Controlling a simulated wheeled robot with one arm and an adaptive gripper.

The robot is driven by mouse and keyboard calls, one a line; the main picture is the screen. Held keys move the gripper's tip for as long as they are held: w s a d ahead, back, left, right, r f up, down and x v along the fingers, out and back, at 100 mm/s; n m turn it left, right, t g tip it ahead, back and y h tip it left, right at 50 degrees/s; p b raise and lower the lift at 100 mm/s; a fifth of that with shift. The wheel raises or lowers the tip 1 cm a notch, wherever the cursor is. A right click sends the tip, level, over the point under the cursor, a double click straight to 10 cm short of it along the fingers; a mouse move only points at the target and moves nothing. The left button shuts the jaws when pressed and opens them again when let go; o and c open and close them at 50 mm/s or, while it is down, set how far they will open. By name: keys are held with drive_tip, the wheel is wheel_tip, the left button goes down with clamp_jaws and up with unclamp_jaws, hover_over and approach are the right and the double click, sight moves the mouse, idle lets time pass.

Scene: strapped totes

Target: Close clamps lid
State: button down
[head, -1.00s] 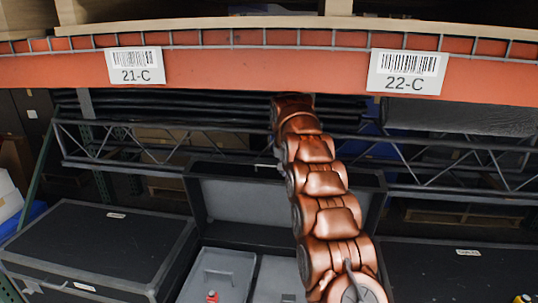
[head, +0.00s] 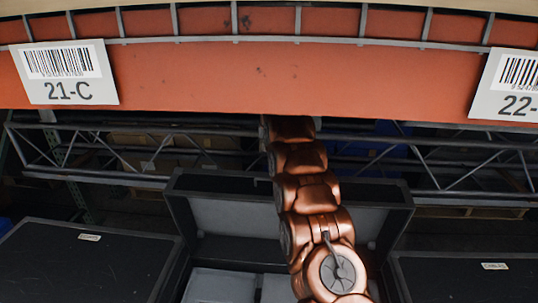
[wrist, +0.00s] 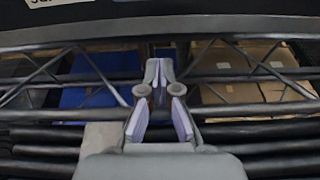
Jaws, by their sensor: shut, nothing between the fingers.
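A dark case in the middle of the head view stands open. Its lid (head: 222,218) is raised at the back, with the grey inner face towards me. Grey panels (head: 219,286) show inside the case. My copper arm crosses in front of the lid and hides its middle. My gripper (wrist: 158,72) shows in the wrist view, shut and empty, its fingers pointing at the rack's metal trusses. It is hidden in the head view, and I cannot tell its distance from the lid.
Closed dark cases stand left (head: 80,268) and right (head: 450,280). An orange shelf beam (head: 280,75) with labels crosses above the arm. Metal trusses (head: 460,165) run behind the cases. In the wrist view, cardboard boxes (wrist: 235,75) and a blue box (wrist: 90,95) sit behind the truss.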

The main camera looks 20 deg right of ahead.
drive_tip(key=b, duration=0.1)
hover_over(271, 182)
drive_tip(key=w, duration=0.3)
drive_tip(key=f, duration=0.9)
drive_tip(key=shift+s+d, duration=0.2)
drive_tip(key=shift+d, duration=0.2)
drive_tip(key=shift+s+a+r+b, duration=0.1)
drive_tip(key=shift+s+a+b, duration=0.2)
drive_tip(key=shift+s+b, duration=0.65)
drive_tip(key=shift+s+a+b, duration=0.2)
drive_tip(key=shift+s+b, duration=0.05)
drive_tip(key=shift+b, duration=0.3)
drive_tip(key=shift+s+a+b, duration=0.25)
drive_tip(key=shift+s+b, duration=0.25)
drive_tip(key=shift+s, duration=0.15)
drive_tip(key=shift+r, duration=0.1)
drive_tip(key=shift+d, duration=0.1)
drive_tip(key=shift+s, duration=0.1)
drive_tip(key=shift+s, duration=0.1)
